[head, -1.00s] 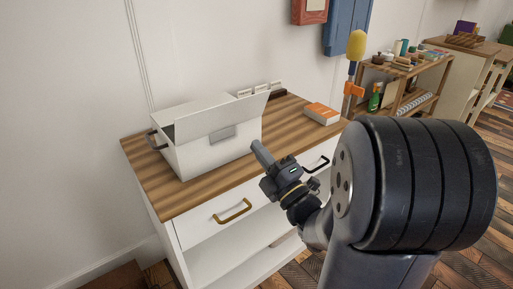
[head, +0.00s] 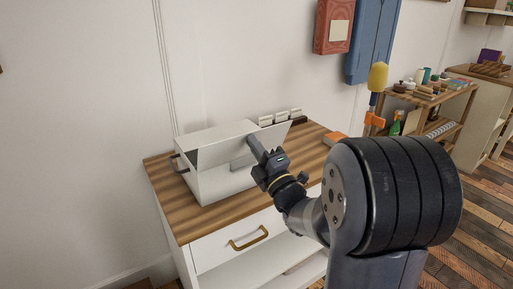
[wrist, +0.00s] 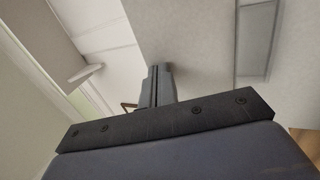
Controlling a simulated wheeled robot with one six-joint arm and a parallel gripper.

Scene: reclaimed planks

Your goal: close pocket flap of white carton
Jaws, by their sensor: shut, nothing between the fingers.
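The white carton (head: 212,182) stands on the wooden top of a white cabinet, its top open. In the wrist view the closed fingers (wrist: 158,86) point at pale surfaces close by.
The wooden cabinet top (head: 185,222) has free room in front of the carton. A drawer with a brass handle (head: 249,238) is below. Red and blue boxes hang on the wall.

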